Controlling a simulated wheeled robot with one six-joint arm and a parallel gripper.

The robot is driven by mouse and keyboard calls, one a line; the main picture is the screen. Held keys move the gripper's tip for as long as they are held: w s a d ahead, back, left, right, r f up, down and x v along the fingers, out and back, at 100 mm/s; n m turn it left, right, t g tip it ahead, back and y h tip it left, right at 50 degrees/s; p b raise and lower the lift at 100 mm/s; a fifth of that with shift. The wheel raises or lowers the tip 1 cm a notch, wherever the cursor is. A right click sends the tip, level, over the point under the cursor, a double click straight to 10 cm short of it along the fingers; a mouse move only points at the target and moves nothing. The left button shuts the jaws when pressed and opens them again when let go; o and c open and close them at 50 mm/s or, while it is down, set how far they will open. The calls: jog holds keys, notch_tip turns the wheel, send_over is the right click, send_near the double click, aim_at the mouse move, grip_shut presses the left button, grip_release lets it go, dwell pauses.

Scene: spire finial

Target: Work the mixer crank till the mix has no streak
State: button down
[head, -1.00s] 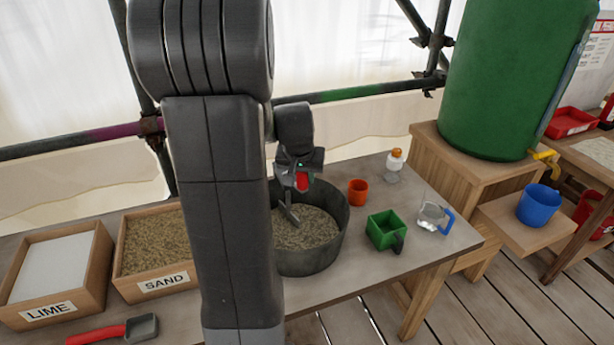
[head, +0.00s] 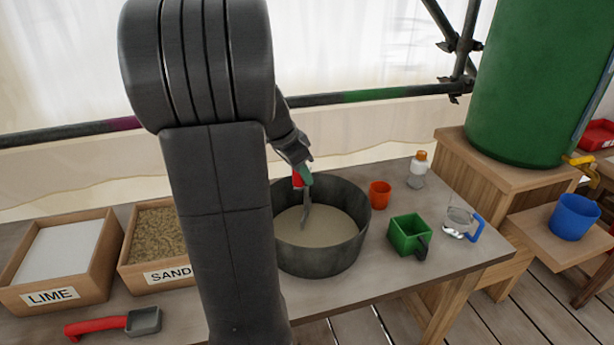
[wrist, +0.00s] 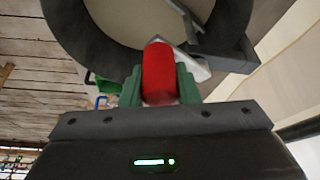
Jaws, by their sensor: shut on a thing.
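The mixing tub (head: 322,258) is a dark grey round pan on the table, partly hidden on its left by my arm. The mix (head: 325,230) in it looks pale, smooth and even, with no streak that I can make out. My gripper (head: 303,178) is over the tub and shut on the red crank handle (wrist: 159,72), which stands between its green fingers in the wrist view. The grey crank arm or paddle (head: 306,217) reaches down from the handle into the mix. The wrist view also shows the tub's dark wall (wrist: 75,40).
Left are a LIME box (head: 65,290), a SAND box (head: 133,284) and a red-handled scoop (head: 110,325). A green barrel (head: 525,80) stands beyond.

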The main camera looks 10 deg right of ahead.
jog(key=shift+w+a+m, duration=0.15)
jog(key=shift+a+m, duration=0.1)
jog(key=shift+m, duration=0.15)
dwell(0.3)
jog(key=c, duration=1.1)
grip_release()
jog(key=v, duration=1.4)
jog(key=shift+w+p, duration=0.3)
jog(key=shift+p, duration=0.15)
